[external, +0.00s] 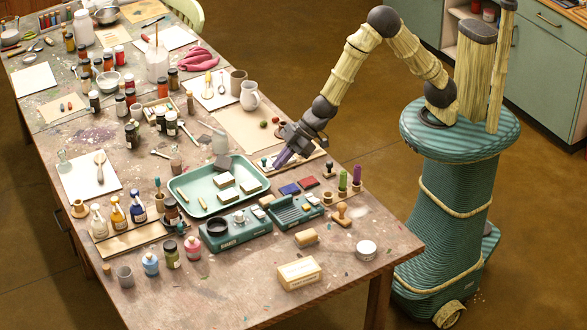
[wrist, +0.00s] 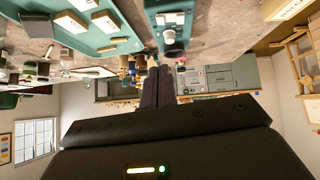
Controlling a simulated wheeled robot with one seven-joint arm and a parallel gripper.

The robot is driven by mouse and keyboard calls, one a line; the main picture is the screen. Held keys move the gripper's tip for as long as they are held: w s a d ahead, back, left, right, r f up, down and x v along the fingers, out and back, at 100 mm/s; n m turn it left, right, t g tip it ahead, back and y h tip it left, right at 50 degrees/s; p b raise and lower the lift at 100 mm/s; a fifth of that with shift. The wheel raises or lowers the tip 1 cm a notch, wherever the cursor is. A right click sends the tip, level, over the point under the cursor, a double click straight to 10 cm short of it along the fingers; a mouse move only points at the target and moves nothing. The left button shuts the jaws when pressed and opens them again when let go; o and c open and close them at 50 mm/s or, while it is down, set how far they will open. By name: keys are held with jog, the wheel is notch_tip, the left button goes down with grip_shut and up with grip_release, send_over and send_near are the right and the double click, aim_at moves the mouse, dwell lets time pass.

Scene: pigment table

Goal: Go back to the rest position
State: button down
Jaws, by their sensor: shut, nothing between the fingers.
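My gripper (external: 282,159) is over the right side of the paint-stained table (external: 345,295), with its purple fingers pointing down and left. The fingers are shut and hold nothing. In the wrist view my shut fingers (wrist: 158,75) show dark at the centre, and the picture looks upside down, with the table along the top. My arm reaches from its teal base, bent at a high elbow.
Pale blocks (external: 224,181) lie on the tray. Two teal devices (external: 222,232) stand in front of it. Several bottles (external: 118,217) stand at the left. The floor (external: 350,110) beside the table is clear.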

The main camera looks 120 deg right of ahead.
jog(key=s+a+r+g+p, duration=0.1)
jog(key=s+a+r+g, duration=0.1)
jog(key=s, duration=0.7)
jog(key=s+a+r+g+p, duration=0.1)
jog(key=s+r, duration=0.3)
jog(key=s, duration=0.6)
jog(key=s+a+r+g+p, duration=0.2)
jog(key=s+r+g+p, duration=0.1)
jog(key=s, duration=0.6)
jog(key=shift+s+a+r+y, duration=0.3)
jog(key=shift+a+r+y, duration=0.05)
jog(key=shift+r+y, duration=0.1)
jog(key=c, duration=2.1)
grip_release()
